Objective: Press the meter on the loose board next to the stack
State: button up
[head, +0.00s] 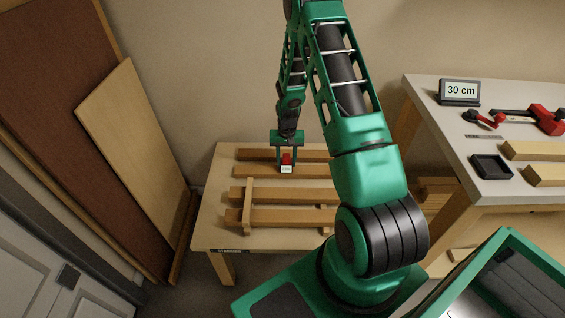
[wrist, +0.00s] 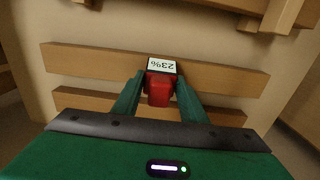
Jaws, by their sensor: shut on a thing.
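The meter (wrist: 160,88) is a small red block with a white display. The display reads 23%, upside down in the wrist view. My gripper (head: 287,160) is shut on the meter (head: 286,168), one green finger on each side. The meter is over the loose board (head: 312,173), about midway along it. I cannot tell whether its underside touches the wood. The loose board also shows beneath the meter in the wrist view (wrist: 90,60). The stack (head: 285,217), boards with cross sticks, lies just in front of it on the low table.
Another board (head: 252,154) lies behind the loose board. Large panels (head: 130,150) lean on the left wall.

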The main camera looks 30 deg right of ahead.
dwell(0.4)
jog(key=shift+r, duration=3.5)
